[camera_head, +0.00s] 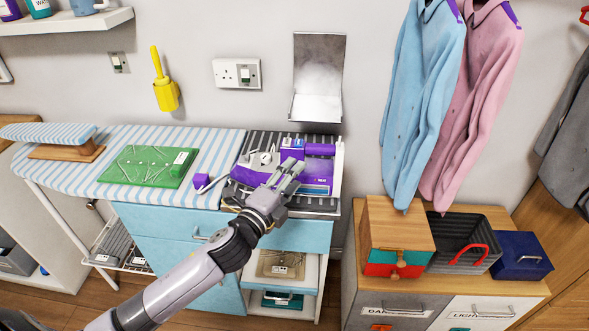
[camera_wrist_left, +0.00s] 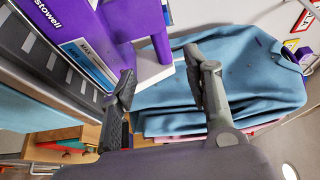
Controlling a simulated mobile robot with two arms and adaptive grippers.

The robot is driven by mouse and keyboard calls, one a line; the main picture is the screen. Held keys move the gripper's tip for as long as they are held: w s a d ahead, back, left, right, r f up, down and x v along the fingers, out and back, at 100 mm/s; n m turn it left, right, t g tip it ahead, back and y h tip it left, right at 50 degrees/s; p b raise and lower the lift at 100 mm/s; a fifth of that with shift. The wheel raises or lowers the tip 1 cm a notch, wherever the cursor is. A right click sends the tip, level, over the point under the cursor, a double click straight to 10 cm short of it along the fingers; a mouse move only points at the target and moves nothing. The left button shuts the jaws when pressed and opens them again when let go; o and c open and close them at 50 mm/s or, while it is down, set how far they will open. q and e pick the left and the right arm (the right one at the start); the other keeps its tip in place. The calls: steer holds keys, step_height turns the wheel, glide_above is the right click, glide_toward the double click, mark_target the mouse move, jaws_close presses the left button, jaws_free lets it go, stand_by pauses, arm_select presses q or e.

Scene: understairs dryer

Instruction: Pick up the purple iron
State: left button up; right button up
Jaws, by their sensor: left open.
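The purple iron (camera_head: 317,187) lies on the dark ribbed rest (camera_head: 260,141) at the right end of the striped ironing surface in the head view. In the left wrist view, a purple body with white lettering (camera_wrist_left: 75,30) and a purple bar fill the upper left. My left gripper (camera_head: 288,172) is over the front of the iron and hides part of it. In the wrist view its fingers (camera_wrist_left: 165,85) are spread apart, with nothing clearly held between them. I cannot tell whether they touch the iron. My right gripper is not in view.
A green mat (camera_head: 148,167) lies on the striped board, left of the iron. A metal panel (camera_head: 318,75) is on the wall behind. Blue (camera_head: 418,95) and pink (camera_head: 478,100) shirts hang at right, above a drawer unit with boxes and a dark basket (camera_head: 470,236).

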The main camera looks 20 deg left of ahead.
mark_target(312, 151)
arm_select(q)
steer(key=w, duration=0.5)
steer(key=w+d, duration=0.1)
steer(key=w, duration=0.1)
steer(key=shift+w+p, duration=0.15)
steer(key=shift+p, duration=0.25)
steer(key=shift+w+d+p, duration=0.15)
steer(key=shift+w+p, duration=0.05)
steer(key=shift+w, duration=1.1)
steer(key=shift+w+d+p, duration=0.1)
steer(key=shift+w+p, duration=0.1)
steer(key=shift+w, duration=1.1)
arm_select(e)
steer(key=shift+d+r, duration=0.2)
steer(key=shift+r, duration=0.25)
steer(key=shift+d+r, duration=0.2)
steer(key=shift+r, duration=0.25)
arm_select(q)
jaws_close()
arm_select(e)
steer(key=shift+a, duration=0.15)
arm_select(q)
steer(key=shift+r, duration=0.25)
